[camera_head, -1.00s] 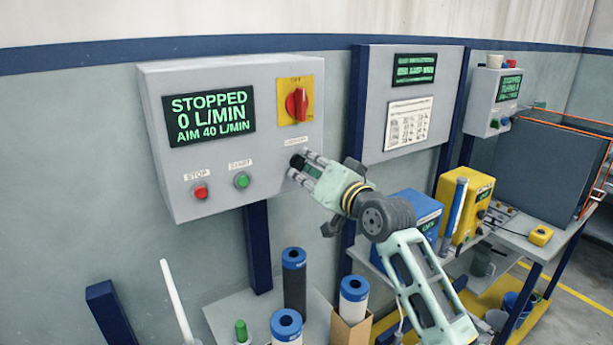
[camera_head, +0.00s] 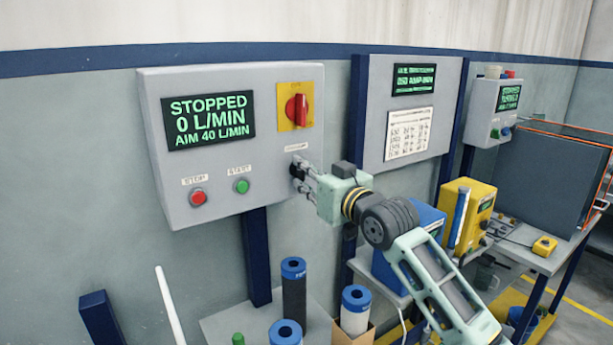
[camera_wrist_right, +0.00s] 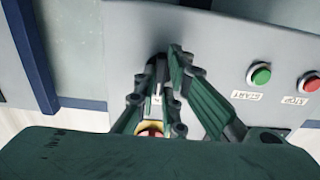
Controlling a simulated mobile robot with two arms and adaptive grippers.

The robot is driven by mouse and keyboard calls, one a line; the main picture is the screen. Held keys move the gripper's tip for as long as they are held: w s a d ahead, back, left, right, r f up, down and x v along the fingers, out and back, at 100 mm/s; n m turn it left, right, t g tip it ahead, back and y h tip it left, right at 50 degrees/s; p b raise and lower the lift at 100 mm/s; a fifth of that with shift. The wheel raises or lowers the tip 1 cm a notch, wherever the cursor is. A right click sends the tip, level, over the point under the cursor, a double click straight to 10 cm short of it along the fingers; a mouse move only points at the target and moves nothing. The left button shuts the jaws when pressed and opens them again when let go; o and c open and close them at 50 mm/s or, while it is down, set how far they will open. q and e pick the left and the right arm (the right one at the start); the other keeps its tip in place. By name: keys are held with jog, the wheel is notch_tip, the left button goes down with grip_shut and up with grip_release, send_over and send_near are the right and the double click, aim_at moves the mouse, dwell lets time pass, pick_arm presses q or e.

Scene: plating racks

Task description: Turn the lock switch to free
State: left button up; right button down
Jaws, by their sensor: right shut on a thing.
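The lock switch (camera_head: 296,170) is a small dark knob at the lower right of the grey control box (camera_head: 240,190), under a small label (camera_head: 296,147). My right gripper (camera_head: 300,176) reaches in from the right and is shut on this knob, its fingers hiding most of it. In the right wrist view my gripper fingers (camera_wrist_right: 165,62) close in at the panel and cover the knob, so its turn position cannot be read. My left gripper is not in view.
The box carries a red rotary switch (camera_head: 297,110) on a yellow plate, a red stop button (camera_head: 198,197), a green start button (camera_head: 242,186) and a screen (camera_head: 208,117) reading STOPPED, 0 L/MIN. Blue-capped cylinders (camera_head: 294,285) stand below.

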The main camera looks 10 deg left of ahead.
jog(key=shift+f, duration=0.15)
jog(key=c, duration=1.8)
grip_release()
jog(key=shift+c, duration=0.2)
jog(key=v, duration=1.2)
